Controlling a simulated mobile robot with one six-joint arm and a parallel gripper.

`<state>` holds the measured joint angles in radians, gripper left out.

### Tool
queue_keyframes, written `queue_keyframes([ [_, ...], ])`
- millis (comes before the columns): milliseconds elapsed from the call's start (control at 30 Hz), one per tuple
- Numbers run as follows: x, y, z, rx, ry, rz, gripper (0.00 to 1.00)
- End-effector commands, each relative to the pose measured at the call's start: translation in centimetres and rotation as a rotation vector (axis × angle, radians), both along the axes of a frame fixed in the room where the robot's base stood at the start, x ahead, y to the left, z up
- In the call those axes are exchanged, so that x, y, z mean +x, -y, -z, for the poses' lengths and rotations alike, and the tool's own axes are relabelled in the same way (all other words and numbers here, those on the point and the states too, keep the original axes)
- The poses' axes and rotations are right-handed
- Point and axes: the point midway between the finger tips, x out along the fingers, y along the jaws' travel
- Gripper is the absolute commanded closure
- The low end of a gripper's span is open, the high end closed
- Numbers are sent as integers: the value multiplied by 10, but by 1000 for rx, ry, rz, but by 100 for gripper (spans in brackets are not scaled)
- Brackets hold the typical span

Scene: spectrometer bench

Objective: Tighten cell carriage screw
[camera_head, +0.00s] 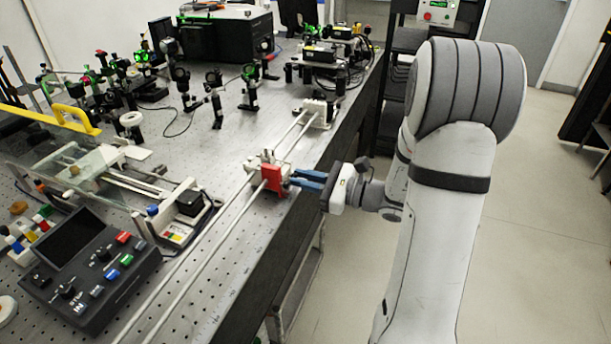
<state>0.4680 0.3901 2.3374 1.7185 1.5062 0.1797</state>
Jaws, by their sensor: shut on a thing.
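The cell carriage (255,160) is a small whitish block on two parallel light rails (203,247) along the right side of the bench. A red part (271,178) sits on the carriage's near right side. My gripper (295,180) reaches in from the right with blue fingers, level with the red part. The fingers are shut at the carriage's right side, on what looks like its screw. The screw itself is too small and too hidden by the fingers to make out.
The perforated bench (225,125) ends at a right edge under my gripper. A control box (80,262) with coloured buttons stands at the lower left. A white end block (317,112) holds the rails' far end. Optical mounts (213,95) fill the back.

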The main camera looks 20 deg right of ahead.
Motion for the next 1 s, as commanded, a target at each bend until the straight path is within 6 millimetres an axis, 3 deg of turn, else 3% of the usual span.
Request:
queue_keyframes([
  [367,0,0,1,1,-4,-1,100],
  [400,0,0,1,1,-4,-1,82],
  [633,0,0,1,1,-3,0,63],
  [1000,-6,9,0,2,-2,2,63],
])
